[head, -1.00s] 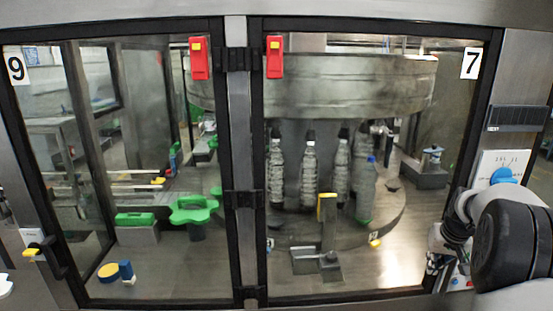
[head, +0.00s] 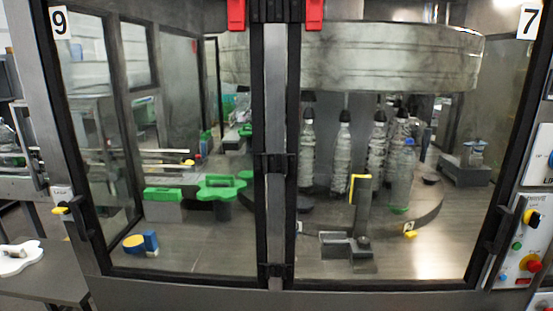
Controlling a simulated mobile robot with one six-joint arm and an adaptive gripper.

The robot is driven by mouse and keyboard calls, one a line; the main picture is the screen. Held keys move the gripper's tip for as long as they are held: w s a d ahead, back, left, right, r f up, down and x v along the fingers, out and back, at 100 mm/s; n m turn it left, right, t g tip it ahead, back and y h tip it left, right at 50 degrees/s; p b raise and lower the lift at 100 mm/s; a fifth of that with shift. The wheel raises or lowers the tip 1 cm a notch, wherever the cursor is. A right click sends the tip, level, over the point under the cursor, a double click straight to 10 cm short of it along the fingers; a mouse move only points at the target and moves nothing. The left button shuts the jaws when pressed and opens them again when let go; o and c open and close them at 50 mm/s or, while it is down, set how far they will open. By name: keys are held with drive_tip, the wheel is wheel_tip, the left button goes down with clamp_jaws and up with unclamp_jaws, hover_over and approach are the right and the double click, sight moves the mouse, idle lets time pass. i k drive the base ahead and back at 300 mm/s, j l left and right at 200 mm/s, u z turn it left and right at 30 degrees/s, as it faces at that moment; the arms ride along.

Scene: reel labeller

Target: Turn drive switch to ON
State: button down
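A control panel (head: 517,240) stands at the right edge in the head view. On it is a black rotary switch on a yellow plate (head: 533,217), perhaps the drive switch; its label and position are too small to read. Below it are a small green button (head: 517,245) and a red button with a yellow surround (head: 531,263). A white plate with a blue knob (head: 551,158) is cut off by the right edge above. My gripper is not in view.
Glass doors marked 9 (head: 60,22) and 7 (head: 529,20) close off the machine, with bottles (head: 343,155) behind them. A black door handle (head: 497,233) sticks out left of the panel. A grey table (head: 45,278) with a white object stands at lower left.

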sight(531, 217)
drive_tip(key=z, duration=1.5)
